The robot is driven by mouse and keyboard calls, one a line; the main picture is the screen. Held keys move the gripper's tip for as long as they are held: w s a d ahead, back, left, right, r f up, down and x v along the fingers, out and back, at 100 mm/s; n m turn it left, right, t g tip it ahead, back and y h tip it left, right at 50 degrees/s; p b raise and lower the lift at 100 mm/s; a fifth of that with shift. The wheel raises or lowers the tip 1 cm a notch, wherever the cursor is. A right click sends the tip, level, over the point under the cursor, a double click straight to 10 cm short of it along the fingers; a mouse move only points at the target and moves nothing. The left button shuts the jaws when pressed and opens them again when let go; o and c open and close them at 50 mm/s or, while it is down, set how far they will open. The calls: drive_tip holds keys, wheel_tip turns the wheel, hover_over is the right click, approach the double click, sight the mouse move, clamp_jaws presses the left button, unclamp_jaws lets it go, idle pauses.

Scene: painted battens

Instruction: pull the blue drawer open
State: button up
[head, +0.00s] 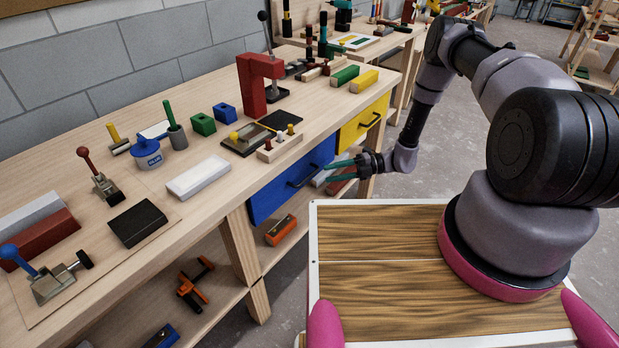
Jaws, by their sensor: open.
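The blue drawer (277,193) is set under the workbench top, with a dark bar handle (304,176) on its front. Its front looks about flush with the bench, so it appears shut. My gripper (338,171) is open and empty, just right of the blue drawer's handle, with its greenish fingers pointing left toward it. I cannot tell whether the fingertips touch the handle or stand apart from it. A yellow drawer (363,122) with its own dark handle sits farther along to the right.
The workbench top (215,225) holds a red press (252,85), a white block (198,178), a glue pot (147,153) and clamps. An orange tool (281,230) lies on the shelf below the blue drawer. Free floor (425,160) shows to the right of the bench.

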sight(308, 177)
drive_tip(key=a, duration=0.5)
drive_tip(key=s+a+f, duration=0.1)
drive_tip(key=a, duration=0.2)
drive_tip(key=shift+s+a+f, duration=0.1)
drive_tip(key=shift+a, duration=0.05)
clamp_jaws()
idle(1.1)
